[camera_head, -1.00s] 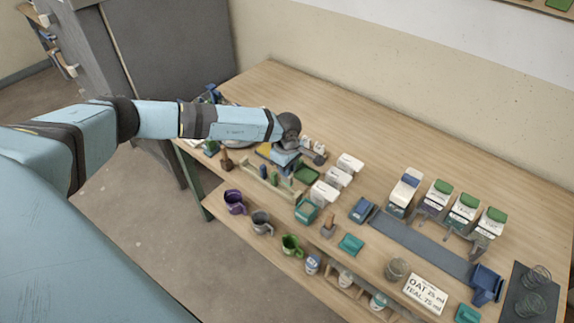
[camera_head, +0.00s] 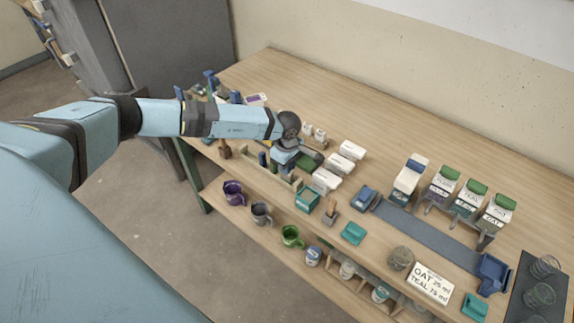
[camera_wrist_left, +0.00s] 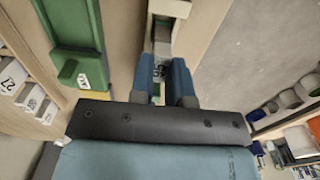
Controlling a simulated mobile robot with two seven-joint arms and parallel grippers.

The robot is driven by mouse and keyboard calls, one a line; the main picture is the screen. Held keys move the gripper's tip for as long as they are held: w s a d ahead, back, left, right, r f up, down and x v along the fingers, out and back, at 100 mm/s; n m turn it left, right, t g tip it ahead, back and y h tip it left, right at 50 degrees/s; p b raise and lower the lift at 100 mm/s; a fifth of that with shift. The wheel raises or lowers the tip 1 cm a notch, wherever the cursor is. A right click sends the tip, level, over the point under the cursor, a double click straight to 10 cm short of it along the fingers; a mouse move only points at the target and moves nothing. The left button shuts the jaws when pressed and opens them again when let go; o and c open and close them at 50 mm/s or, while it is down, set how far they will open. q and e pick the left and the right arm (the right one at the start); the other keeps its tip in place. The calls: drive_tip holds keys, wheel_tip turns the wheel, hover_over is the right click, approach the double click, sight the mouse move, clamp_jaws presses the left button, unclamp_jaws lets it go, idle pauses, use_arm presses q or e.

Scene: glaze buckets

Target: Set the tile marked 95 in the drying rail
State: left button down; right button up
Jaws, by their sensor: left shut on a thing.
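My left gripper (camera_head: 287,156) is over the front part of the table, beside the pale drying rail (camera_head: 283,184). In the left wrist view, its two blue fingers (camera_wrist_left: 161,84) are shut on the tile marked 95 (camera_wrist_left: 159,70), whose dark digits show between the fingertips. The pale rail (camera_wrist_left: 169,8) runs beyond the fingertips in that view, in line with the tile. Whether the tile touches the rail or sits in a slot cannot be told, as the fingers hide its lower part. My right gripper is not in view.
White boxes (camera_head: 327,180) and a teal container (camera_head: 307,199) stand right of the rail. Mugs (camera_head: 262,214) stand on the lower front shelf. The table's back is mostly clear.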

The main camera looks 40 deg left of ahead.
use_arm(q)
drive_tip(key=shift+f+b, duration=0.3)
drive_tip(key=shift+b, duration=0.15)
idle(0.6)
drive_tip(key=c, duration=1)
unclamp_jaws()
drive_tip(key=shift+r, duration=0.1)
drive_tip(key=shift+r+p, duration=2)
drive_tip(key=shift+r, duration=1.5)
drive_tip(key=shift+f, duration=0.1)
